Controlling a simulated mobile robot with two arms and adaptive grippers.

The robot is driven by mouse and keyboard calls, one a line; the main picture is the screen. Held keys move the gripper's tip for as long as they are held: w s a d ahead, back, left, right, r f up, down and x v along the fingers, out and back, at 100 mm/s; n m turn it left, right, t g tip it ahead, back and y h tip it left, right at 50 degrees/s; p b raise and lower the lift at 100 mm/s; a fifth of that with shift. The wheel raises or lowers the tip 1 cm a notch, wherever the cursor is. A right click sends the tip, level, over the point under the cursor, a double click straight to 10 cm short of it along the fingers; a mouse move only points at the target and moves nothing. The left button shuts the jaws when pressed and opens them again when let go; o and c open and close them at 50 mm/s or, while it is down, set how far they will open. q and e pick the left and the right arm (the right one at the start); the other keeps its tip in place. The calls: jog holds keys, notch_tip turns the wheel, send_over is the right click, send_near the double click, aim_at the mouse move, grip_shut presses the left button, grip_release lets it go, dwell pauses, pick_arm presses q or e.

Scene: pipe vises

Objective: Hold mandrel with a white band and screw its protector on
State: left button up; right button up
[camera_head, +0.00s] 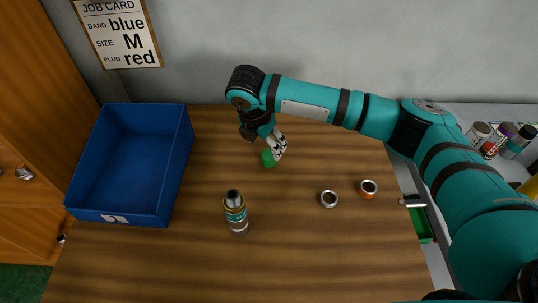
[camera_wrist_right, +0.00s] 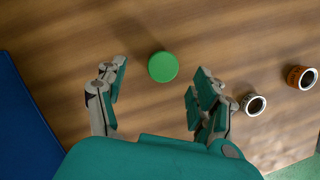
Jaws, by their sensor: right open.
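A mandrel (camera_head: 236,213) stands upright on the table in the head view, with a dark top and a grey body. It has teal and yellowish bands; I cannot make out a clear white band on it. A green round cap-like piece (camera_head: 268,159) lies on the table behind it and to the right. It also shows in the right wrist view (camera_wrist_right: 163,66). My right gripper (camera_head: 279,150) is open, its fingers pointing down close to the green piece. In the wrist view the piece shows between and beyond the fingertips (camera_wrist_right: 158,80), with no visible contact. My left gripper is out of view.
Two hollow ring pieces, one grey (camera_head: 328,199) and one orange-sided (camera_head: 368,188), lie on the right of the table. A blue bin (camera_head: 178,165) stands at left. Several cylinders (camera_head: 497,139) stand at far right. A job card (camera_head: 120,33) hangs on the wall. The front table is clear.

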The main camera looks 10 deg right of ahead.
aim_at(269, 154)
jog(key=shift+f, duration=0.25)
jog(key=shift+d+f, duration=0.1)
jog(key=x, duration=0.3)
jog(key=p+x, duration=0.1)
jog(key=x, duration=0.1)
jog(key=shift+s, duration=0.25)
jog(key=c, duration=1)
